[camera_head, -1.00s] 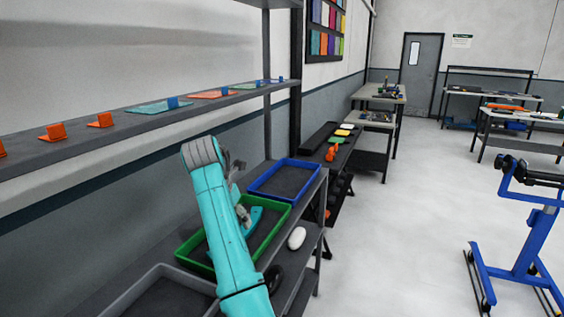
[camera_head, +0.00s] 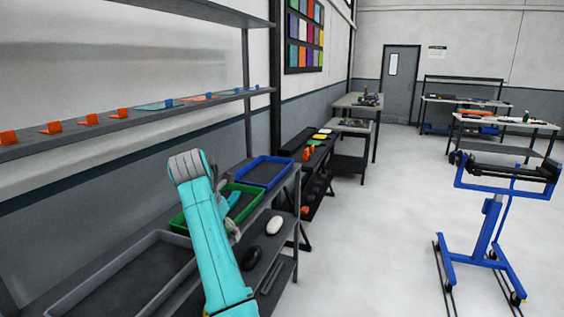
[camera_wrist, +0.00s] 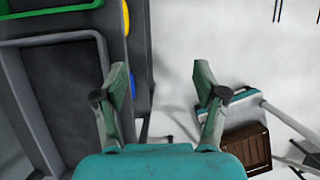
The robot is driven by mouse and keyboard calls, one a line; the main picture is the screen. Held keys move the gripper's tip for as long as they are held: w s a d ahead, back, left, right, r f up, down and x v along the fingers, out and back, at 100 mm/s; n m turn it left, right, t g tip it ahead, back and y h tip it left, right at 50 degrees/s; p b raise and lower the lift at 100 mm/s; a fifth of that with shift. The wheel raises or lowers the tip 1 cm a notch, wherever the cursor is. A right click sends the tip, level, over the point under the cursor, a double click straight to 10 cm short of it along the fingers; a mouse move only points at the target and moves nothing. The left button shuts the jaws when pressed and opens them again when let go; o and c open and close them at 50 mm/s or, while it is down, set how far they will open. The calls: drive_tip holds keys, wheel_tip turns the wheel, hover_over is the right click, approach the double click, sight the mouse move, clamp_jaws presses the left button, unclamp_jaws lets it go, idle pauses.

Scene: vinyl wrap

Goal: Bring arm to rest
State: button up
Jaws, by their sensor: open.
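My turquoise arm (camera_head: 212,245) with its grey joint cap stands in front of the shelf rack in the head view. My gripper (camera_wrist: 162,84) shows in the wrist view with its two fingers spread apart and nothing between them. It hangs over the pale floor, beside the dark rack edge. In the head view the gripper is mostly hidden behind the arm.
A grey tray (camera_head: 68,300), a green tray (camera_head: 182,222) and a blue tray (camera_head: 272,158) stand on the rack. A white object (camera_head: 274,225) and a black object (camera_head: 251,257) lie below. A blue wheeled stand (camera_head: 487,225) is at right; a brown crate (camera_wrist: 247,146) shows in the wrist view.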

drive_tip(key=s+d+f+m+t, duration=0.15)
drive_tip(key=d+f, duration=0.25)
drive_tip(key=f, duration=0.6)
drive_tip(key=s+d+f+m+y, duration=0.1)
drive_tip(key=d+f+m, duration=0.25)
drive_tip(key=f, duration=0.65)
drive_tip(key=s+d+f+m+t, duration=0.15)
drive_tip(key=d+f, duration=0.25)
drive_tip(key=f, duration=0.5)
drive_tip(key=s+d+f+m+t+y, duration=0.1)
drive_tip(key=s+d+f+m, duration=0.3)
drive_tip(key=s+d+f, duration=0.3)
drive_tip(key=s+d+f+m+t, duration=0.1)
drive_tip(key=s+d+f+m, duration=0.25)
drive_tip(key=s+f, duration=0.55)
drive_tip(key=s+d+r+m+t, duration=0.15)
drive_tip(key=s+d+m, duration=0.25)
drive_tip(key=s, duration=0.8)
drive_tip(key=s+d+r+m+t, duration=0.1)
drive_tip(key=s+d+r+m, duration=0.3)
drive_tip(key=s, duration=0.9)
drive_tip(key=s+d+r+m+t, duration=0.3)
drive_tip(key=s+r+m, duration=0.6)
drive_tip(key=s+r, duration=0.7)
wheel_tip(320, 180, up, 2)
drive_tip(key=shift+s+d+r+m, duration=0.1)
drive_tip(key=shift+s+d+m, duration=0.15)
drive_tip(key=shift+d+m, duration=0.2)
